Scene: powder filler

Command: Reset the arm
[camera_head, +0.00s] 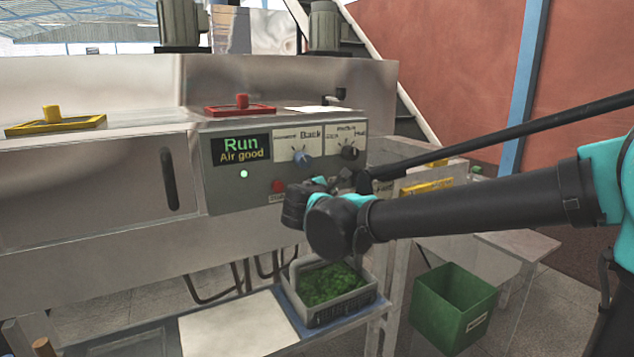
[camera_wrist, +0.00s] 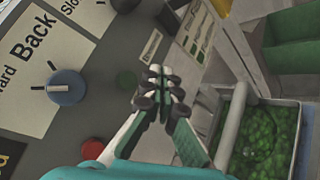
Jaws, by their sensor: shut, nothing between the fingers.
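My arm (camera_head: 470,206) reaches in from the right, with its wrist in front of the lower right part of the grey control panel (camera_head: 222,193). My gripper (camera_wrist: 160,80) is shut and empty in the wrist view, in front of the panel. Whether its tips touch the panel I cannot tell. In the head view the arm's end mostly hides it. The display (camera_head: 241,149) reads "Run" and "Air good".
A grey crate of green bits (camera_head: 341,313) stands on the low shelf below the wrist. A green bin (camera_head: 450,315) stands on the floor to the right. A black bar (camera_head: 500,137) slants above my arm. A black knob (camera_head: 349,153) is at the panel's right.

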